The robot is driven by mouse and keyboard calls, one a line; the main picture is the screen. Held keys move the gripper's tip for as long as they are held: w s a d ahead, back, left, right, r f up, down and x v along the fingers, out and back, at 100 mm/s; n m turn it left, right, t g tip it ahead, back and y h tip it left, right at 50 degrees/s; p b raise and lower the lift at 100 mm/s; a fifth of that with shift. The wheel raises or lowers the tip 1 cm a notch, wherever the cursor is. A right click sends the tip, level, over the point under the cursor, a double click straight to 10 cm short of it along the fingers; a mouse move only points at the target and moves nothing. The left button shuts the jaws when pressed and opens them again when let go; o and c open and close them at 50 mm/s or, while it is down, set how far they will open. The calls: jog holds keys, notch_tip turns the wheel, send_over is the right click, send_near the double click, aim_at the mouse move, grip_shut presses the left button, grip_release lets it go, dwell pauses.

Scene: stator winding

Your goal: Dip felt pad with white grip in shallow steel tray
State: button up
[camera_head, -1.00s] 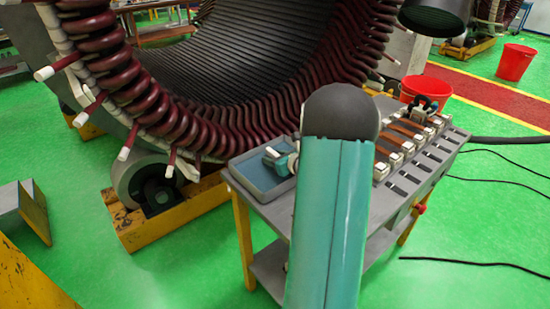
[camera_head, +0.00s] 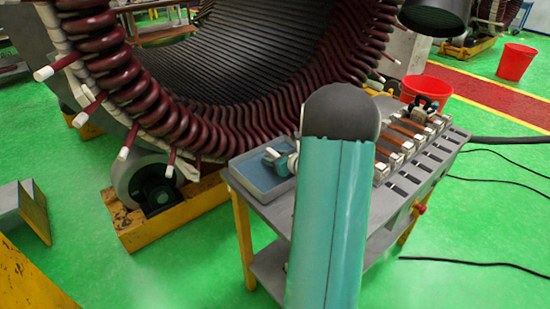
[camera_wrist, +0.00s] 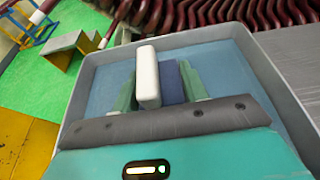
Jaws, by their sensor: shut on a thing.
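The shallow steel tray (camera_head: 239,179) sits on the left end of the grey cart top, with blue liquid or a blue floor inside. In the wrist view the tray (camera_wrist: 81,88) surrounds my gripper on the visible sides. My gripper (camera_head: 283,160) is over the tray, partly hidden behind my teal arm in the head view. In the wrist view my gripper (camera_wrist: 158,88) is shut on the white grip (camera_wrist: 148,78). A dark blue block, likely the felt pad (camera_wrist: 173,82), shows beside the grip between the fingers. Whether the pad touches the tray floor cannot be told.
The large stator with dark red coils (camera_head: 140,90) stands close behind the cart (camera_head: 290,220). Several brown strips with white ends (camera_head: 402,135) and a black clamp-like item (camera_head: 424,105) lie on the cart's right. Red buckets (camera_head: 515,62) stand on the floor.

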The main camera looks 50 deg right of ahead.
jog(key=shift+s+d+f+g, duration=0.15)
jog(key=shift+s+f+g, duration=0.1)
jog(key=shift+s+g, duration=0.1)
notch_tip(320, 180, up, 2)
jog(key=shift+s+r, duration=0.1)
jog(key=shift+s, duration=0.05)
jog(key=shift+w+r, duration=0.25)
jog(key=shift+r, duration=0.05)
jog(key=shift+a+r, duration=0.15)
jog(key=shift+r, duration=1.65)
jog(key=shift+a+r, duration=0.1)
jog(key=shift+r, duration=1.65)
